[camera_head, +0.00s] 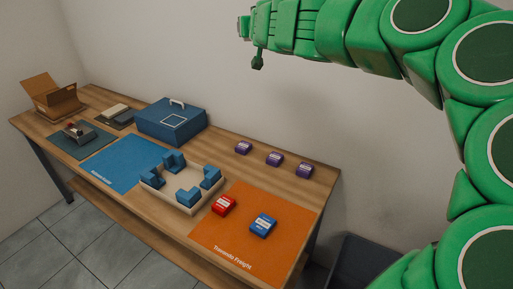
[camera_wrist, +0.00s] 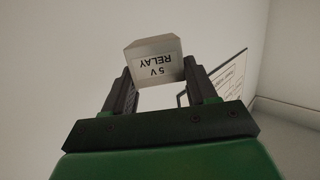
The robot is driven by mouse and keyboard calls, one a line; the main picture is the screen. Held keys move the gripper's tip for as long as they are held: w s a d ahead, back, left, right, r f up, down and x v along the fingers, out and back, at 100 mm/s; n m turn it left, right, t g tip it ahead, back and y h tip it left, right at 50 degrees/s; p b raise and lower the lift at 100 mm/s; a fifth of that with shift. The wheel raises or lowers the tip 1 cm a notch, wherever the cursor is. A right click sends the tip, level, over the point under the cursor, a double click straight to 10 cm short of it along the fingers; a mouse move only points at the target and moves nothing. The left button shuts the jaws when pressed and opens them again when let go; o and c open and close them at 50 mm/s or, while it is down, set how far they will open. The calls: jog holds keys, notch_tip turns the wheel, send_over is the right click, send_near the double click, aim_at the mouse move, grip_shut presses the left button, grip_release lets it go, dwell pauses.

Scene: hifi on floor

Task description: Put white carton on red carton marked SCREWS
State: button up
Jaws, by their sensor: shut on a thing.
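A white carton (camera_wrist: 153,48) labelled "5 V RELAY" is between the two dark fingers of my gripper (camera_wrist: 158,78) in the wrist view. The gripper is shut on it, and the label appears upside down. In the head view my gripper (camera_head: 250,32) is high above the table, near the wall, and I cannot make out the carton there. The red carton (camera_head: 222,205) lies on the orange mat (camera_head: 285,226) near its left edge. Its label is too small to read. Nothing is on top of it.
A blue carton (camera_head: 263,225) lies right of the red one. Several purple cartons (camera_head: 274,159) stand in a row behind. A pale tray (camera_head: 152,183) with blue blocks is at left. A blue case (camera_head: 170,121) and an open cardboard box (camera_head: 52,96) stand farther left.

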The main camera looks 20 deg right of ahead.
jog(key=shift+d, duration=0.1)
jog(key=shift+s+d+n+y, duration=0.2)
jog(key=shift+d+n+y, duration=0.1)
jog(key=shift+y, duration=0.1)
jog(key=shift+s+d+f, duration=0.1)
jog(key=shift+s+d, duration=0.05)
jog(key=shift+y, duration=0.3)
jog(key=shift+s+d+n+y, duration=0.3)
jog(key=shift+s+d+f+n+y, duration=0.15)
jog(key=shift+s+d+n+y, duration=0.25)
jog(key=shift+s+d+n+g+y, duration=1.4)
jog(key=shift+s+n+y, duration=0.8)
jog(key=shift+s, duration=3.35)
jog(key=shift+s+d+n+g+y, duration=1.45)
jog(key=shift+s+y, duration=1.15)
jog(key=shift+s, duration=2.95)
jog(key=shift+n, duration=0.35)
notch_tip(320, 180, down, 53)
jog(key=shift+d+f, duration=0.1)
